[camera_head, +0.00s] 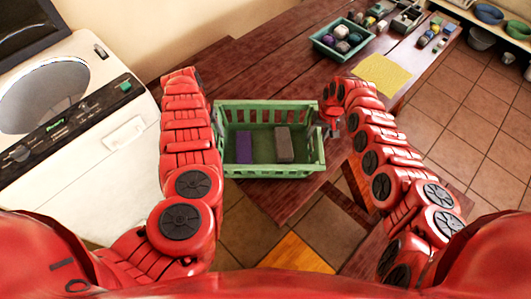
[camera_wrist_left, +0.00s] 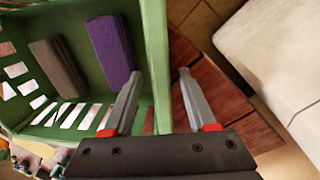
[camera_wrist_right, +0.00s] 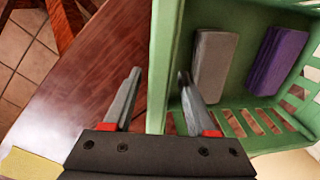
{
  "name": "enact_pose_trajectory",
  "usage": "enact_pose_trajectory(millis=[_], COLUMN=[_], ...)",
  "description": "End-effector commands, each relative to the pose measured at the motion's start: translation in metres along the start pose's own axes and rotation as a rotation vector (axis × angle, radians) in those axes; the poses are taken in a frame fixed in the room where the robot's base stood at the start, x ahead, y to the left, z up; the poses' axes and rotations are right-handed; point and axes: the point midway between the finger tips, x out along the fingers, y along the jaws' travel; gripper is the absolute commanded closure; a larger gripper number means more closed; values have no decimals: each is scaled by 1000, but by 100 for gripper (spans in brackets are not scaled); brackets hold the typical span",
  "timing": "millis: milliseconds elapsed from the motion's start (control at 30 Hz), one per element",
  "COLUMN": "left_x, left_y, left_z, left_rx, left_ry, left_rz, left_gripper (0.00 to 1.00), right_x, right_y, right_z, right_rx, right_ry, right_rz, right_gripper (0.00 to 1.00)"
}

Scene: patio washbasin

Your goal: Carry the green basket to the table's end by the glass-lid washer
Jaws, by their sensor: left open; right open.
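The green basket (camera_head: 268,172) sits upright at the near end of the wooden table, beside the glass-lid washer (camera_head: 60,110). It holds a purple block (camera_head: 244,147) and a grey-brown block (camera_head: 284,144). My left gripper (camera_wrist_left: 158,95) is open, with the basket's side wall between its fingers, one inside and one outside; in the head view my arm hides it. My right gripper (camera_wrist_right: 157,92) straddles the opposite wall the same way, open, and in the head view it shows (camera_head: 326,122) at the basket's right edge. Neither gripper visibly pinches the wall.
A shelf with bowls (camera_head: 488,14) is at the top right. Tiled floor lies right of the table.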

Motion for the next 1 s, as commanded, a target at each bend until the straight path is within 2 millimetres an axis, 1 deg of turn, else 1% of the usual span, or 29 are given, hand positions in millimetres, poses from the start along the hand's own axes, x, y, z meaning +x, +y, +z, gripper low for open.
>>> enact_pose_trajectory(millis=[33,100,200,300,400,567,667,767,1000], left_x=[-9,-28,-50,-71,-85,-96,-98,-98,-98], left_y=[3,4,3,4,3,3,3,3,2], left_z=[-1,-2,-1,-1,-1,1,1,1,1], left_rx=[2,3,2,3,5,3,3,3,3], left_ry=[3,4,4,4,4,-2,-3,-2,-2], left_rz=[4,4,3,6,5,6,5,5,5], left_gripper=[43,43,43,43,43,43,43,43,43], right_x=[0,0,0,0,0,-2,-10,-26,-80], right_y=[0,0,1,1,1,1,1,2,1], right_z=[0,0,0,0,0,0,-1,-2,-2], right_rx=[0,0,1,1,1,1,1,3,1], right_ry=[0,0,0,0,0,1,1,6,7], right_rz=[0,1,1,1,1,1,0,-1,0], right_gripper=[43,43,43,43,43,43,43,43,43])
